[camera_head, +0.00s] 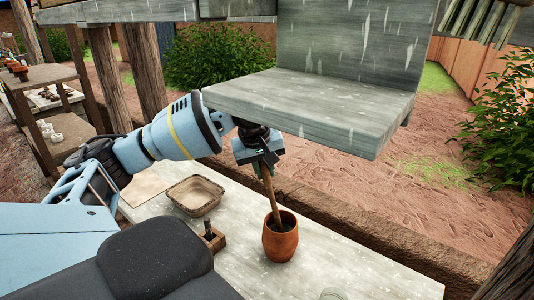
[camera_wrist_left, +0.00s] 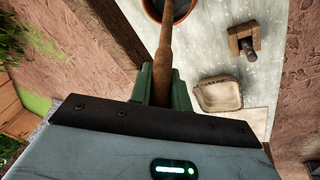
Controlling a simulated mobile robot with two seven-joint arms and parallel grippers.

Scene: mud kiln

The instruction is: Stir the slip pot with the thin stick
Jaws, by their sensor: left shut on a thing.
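The slip pot (camera_head: 281,240) is an orange-brown clay pot with dark contents, standing upright on the pale grey bench. Its rim also shows at the top of the left wrist view (camera_wrist_left: 150,12). The thin stick (camera_head: 271,192) is brown wood and leans slightly, its lower end inside the pot and hidden there. My left gripper (camera_head: 264,162) is above the pot, shut on the stick's upper part. In the left wrist view the stick (camera_wrist_left: 165,45) runs from between the green fingers (camera_wrist_left: 160,85) into the pot. My right gripper is not in view.
A shallow beige tray (camera_head: 195,195) and a small wooden block holder (camera_head: 212,238) with a dark upright piece stand left of the pot. A weathered grey shelf (camera_head: 310,105) hangs close above my left gripper. The bench (camera_head: 350,270) is mostly clear right of the pot.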

